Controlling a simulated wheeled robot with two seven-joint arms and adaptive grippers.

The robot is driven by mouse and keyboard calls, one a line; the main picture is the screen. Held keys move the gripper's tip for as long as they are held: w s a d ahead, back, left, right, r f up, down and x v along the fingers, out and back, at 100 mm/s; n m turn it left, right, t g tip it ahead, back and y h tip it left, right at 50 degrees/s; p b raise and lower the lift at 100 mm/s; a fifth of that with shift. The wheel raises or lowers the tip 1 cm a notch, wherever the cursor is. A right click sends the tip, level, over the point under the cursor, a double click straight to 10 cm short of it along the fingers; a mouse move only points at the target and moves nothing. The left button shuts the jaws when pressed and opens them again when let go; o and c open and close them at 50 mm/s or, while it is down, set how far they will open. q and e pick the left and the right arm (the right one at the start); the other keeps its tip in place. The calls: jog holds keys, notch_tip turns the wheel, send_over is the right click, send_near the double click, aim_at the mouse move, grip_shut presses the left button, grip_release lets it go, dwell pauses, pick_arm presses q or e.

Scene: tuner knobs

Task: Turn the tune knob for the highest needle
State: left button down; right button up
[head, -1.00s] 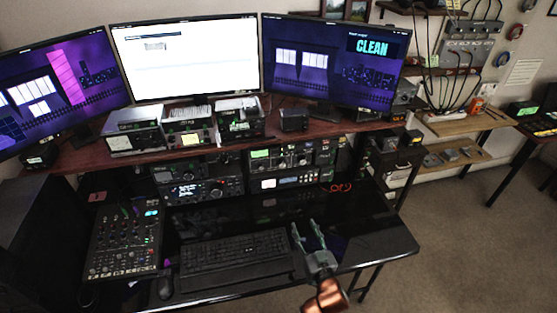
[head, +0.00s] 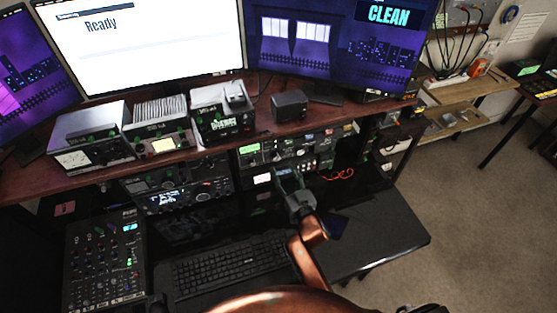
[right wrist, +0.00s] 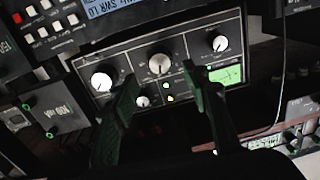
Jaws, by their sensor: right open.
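The tuner (right wrist: 160,66) is a dark panel with a large centre knob (right wrist: 159,63), a knob on the left (right wrist: 102,81), one on the right (right wrist: 220,43) and a small knob (right wrist: 142,101). Its lit green meter (right wrist: 226,74) is at the right; the needle is too small to read. In the head view the tuner (head: 297,148) is in the stacked radio gear, with its green meter (head: 250,151) at the left. My right gripper (head: 284,172) is in front of the lower tuner edge. In the right wrist view its open, empty fingers (right wrist: 158,90) appear before the panel. My left gripper is not in view.
A keyboard (head: 228,265) and a mixer (head: 104,260) lie on the black desk (head: 375,233). A shelf (head: 350,110) above carries several devices under the monitors. Another unit with a bright display (right wrist: 110,8) borders the tuner. The desk's right part is mostly clear.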

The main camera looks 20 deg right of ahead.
aim_at(277, 159)
jog(key=w, duration=0.4)
jog(key=shift+a+f, duration=0.15)
jog(key=shift+a, duration=0.05)
jog(key=shift+w, duration=0.5)
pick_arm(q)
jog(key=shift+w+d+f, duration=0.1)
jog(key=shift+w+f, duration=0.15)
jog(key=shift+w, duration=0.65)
pick_arm(e)
jog(key=c, duration=1.2)
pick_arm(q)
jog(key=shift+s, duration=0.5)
pick_arm(e)
jog(key=shift+o, duration=0.2)
